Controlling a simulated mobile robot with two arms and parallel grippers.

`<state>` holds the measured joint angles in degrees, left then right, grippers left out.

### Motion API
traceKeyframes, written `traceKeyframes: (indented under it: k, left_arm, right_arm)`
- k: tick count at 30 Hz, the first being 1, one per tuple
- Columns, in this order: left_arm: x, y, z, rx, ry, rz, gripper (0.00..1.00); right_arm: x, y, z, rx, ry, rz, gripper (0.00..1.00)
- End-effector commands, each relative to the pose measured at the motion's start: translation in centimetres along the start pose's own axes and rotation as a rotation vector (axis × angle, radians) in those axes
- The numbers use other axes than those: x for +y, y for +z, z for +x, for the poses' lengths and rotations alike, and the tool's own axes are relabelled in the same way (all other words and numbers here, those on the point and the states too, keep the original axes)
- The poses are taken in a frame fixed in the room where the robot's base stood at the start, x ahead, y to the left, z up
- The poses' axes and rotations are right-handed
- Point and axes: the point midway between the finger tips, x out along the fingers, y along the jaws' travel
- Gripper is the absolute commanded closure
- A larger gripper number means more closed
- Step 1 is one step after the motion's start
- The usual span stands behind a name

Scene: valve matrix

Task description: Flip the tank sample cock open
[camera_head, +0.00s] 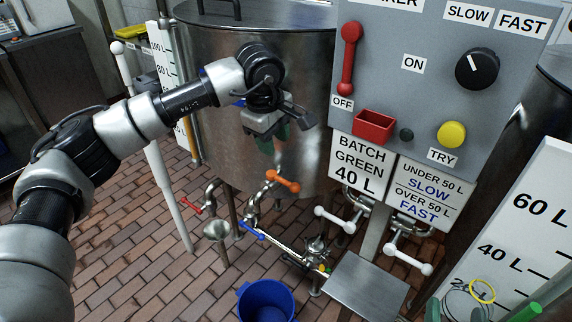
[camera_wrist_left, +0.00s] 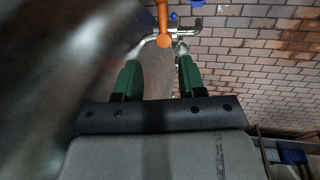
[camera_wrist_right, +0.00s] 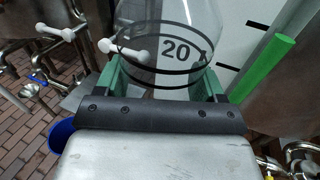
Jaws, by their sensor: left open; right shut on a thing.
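A cock with an orange handle (camera_head: 282,181) sits on a pipe at the lower front of the steel tank (camera_head: 310,110); no label names it. The handle also shows in the left wrist view (camera_wrist_left: 163,22), beyond the fingertips. My left gripper (camera_head: 275,142) is open and empty, above the orange handle and apart from it; the left wrist view shows its green fingers spread (camera_wrist_left: 158,68). Other small cocks have a red handle (camera_head: 190,205) and a blue handle (camera_head: 250,230). My right gripper (camera_wrist_right: 160,78) is shut on a clear vessel with black rings (camera_wrist_right: 175,28).
A control panel (camera_head: 405,75) stands right of the tank. White-handled valves (camera_head: 335,219) lie below it. A funnel (camera_head: 216,230) stands under the pipes, and a blue bucket (camera_head: 265,300) is on the brick floor. A white post (camera_head: 165,180) rises left of the tank.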

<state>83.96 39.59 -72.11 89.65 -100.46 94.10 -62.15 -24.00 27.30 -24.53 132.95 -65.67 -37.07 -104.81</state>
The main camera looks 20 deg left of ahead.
Motion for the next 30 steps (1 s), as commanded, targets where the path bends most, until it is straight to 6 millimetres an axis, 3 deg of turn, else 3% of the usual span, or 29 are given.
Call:
traceKeyframes:
  k: [12, 18, 30]
  left_arm:
    - [-0.1, 0.1, 7.6, -0.004, -0.004, -0.001, 0.6]
    - [0.0, 0.1, 10.5, -0.004, -0.003, -0.001, 0.6]
    - [0.0, 0.1, 11.6, -0.003, -0.001, -0.001, 0.6]
  right_arm:
    - [0.0, 0.1, 0.0, 0.0, 0.0, 0.0, 0.54]
    - [0.0, 0.1, 0.0, 0.0, 0.0, 0.0, 0.54]
    - [0.0, 0.1, 0.0, 0.0, 0.0, 0.0, 0.54]
